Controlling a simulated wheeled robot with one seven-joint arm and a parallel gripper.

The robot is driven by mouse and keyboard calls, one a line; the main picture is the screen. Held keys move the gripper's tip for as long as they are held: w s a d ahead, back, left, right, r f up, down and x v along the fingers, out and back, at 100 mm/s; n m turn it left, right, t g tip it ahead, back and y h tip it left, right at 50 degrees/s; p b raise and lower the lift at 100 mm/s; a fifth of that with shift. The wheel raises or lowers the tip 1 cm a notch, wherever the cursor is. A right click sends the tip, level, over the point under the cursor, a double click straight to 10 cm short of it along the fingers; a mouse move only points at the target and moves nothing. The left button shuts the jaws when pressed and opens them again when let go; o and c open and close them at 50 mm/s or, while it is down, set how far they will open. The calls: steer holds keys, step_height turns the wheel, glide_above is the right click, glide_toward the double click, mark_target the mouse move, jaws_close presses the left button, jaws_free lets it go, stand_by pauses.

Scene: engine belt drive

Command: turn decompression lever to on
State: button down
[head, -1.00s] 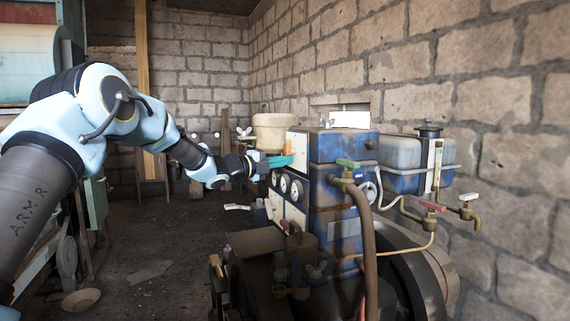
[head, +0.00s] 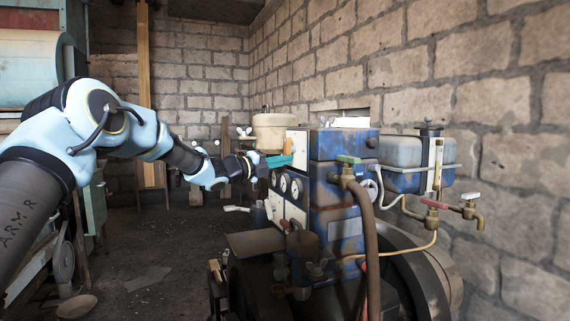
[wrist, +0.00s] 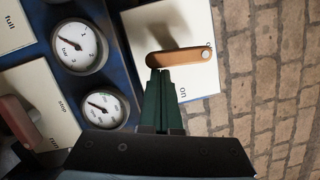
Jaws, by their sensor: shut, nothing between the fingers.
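The decompression lever (wrist: 180,58) is an orange-brown handle on a white plate (wrist: 200,25) in the wrist view. It lies roughly across the picture, with the word "on" printed below it on the plate. My gripper (wrist: 160,73) has its green fingers together, with the tips at the lever's lower edge near its left end; I cannot tell whether they touch. In the head view my gripper (head: 280,160) is at the upper left face of the blue engine (head: 340,147), just below the small orange lever (head: 288,147).
Two round gauges (wrist: 80,45) sit left of the lever plate. A pinkish lever (wrist: 18,122) is on a plate marked stop and run. A brick wall (head: 420,60) runs behind the engine. A hose (head: 368,240) and taps (head: 433,213) are on the right.

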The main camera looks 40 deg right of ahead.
steer(key=shift+w+d+f+m+g+h+b, duration=0.15)
steer(key=shift+w+f+m+g+b, duration=0.1)
steer(key=shift+m+b, duration=0.7)
steer(key=shift+w+f+m+g+h+b, duration=0.15)
steer(key=shift+w+m+b, duration=0.1)
steer(key=shift+m+b, duration=0.7)
steer(key=shift+w+d+m+g+b, duration=0.1)
steer(key=shift+w+m+g+b, duration=0.2)
steer(key=shift+m, duration=0.6)
steer(key=shift+w+d+m+g+b, duration=0.1)
steer(key=shift+m+g+b, duration=0.25)
steer(key=shift+m, duration=0.55)
steer(key=shift+w+d+m+g, duration=0.1)
steer(key=shift+w+m+g, duration=0.1)
steer(key=shift+m, duration=0.55)
steer(key=shift+w+d+m+g, duration=0.1)
steer(key=shift+w+m+g, duration=0.05)
steer(key=shift+m, duration=0.6)
steer(key=shift+w+d+r+m+g, duration=0.1)
steer(key=shift+w+m+g, duration=0.15)
steer(key=shift+m, duration=0.6)
steer(key=shift+w+r+m+g, duration=0.15)
steer(key=shift+m+g, duration=0.1)
steer(key=shift+m, duration=0.6)
stand_by(1.1)
